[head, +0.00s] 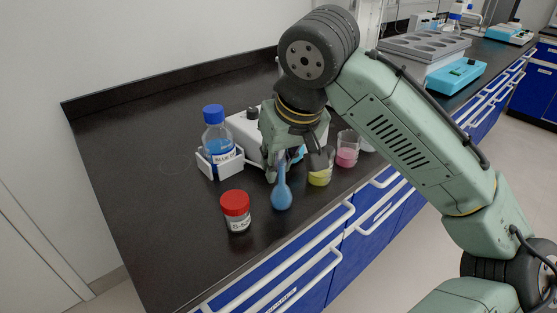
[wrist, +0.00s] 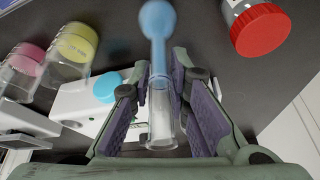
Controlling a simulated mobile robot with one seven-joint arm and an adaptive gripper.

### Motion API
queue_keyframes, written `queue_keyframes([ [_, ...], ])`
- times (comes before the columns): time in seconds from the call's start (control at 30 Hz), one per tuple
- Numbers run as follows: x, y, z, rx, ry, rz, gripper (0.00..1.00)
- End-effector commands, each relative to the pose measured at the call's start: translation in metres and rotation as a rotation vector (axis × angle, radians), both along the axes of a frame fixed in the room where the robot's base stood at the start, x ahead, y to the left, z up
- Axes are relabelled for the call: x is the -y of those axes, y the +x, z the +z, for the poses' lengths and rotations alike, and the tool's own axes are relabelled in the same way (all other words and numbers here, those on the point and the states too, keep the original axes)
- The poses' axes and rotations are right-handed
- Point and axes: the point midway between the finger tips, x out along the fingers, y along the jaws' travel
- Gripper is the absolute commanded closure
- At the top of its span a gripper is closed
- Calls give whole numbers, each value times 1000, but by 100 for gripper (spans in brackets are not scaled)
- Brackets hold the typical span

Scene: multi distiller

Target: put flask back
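The flask (head: 282,196) has a round bulb of blue liquid and a long clear neck. It hangs bulb down near the counter's front; I cannot tell whether the bulb touches the counter. My gripper (head: 287,155) is above it with the fingers around the neck. In the wrist view the flask's clear neck (wrist: 162,118) lies between the purple pads of my gripper (wrist: 166,72), the tips closed in against it, and the blue bulb reaches beyond them. My gripper and arm hide part of the white apparatus (head: 243,128) behind.
A red-capped jar (head: 236,210) stands left of the flask. A blue-capped bottle (head: 218,140) sits in a white holder (head: 217,172). Beakers of yellow (head: 319,177) and pink (head: 347,157) liquid stand close on the right. The counter's left part is clear.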

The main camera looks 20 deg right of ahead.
Motion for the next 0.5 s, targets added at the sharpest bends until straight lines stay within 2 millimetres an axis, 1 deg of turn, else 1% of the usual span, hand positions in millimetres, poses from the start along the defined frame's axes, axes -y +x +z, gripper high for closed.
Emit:
queue_keyframes([
  [0.03,0,0,0,0,0,0,78],
  [0.17,0,0,0,0,0,0,70],
  [0.4,0,0,0,0,0,0,70],
  [0.5,0,0,5,0,-1,-1,70],
])
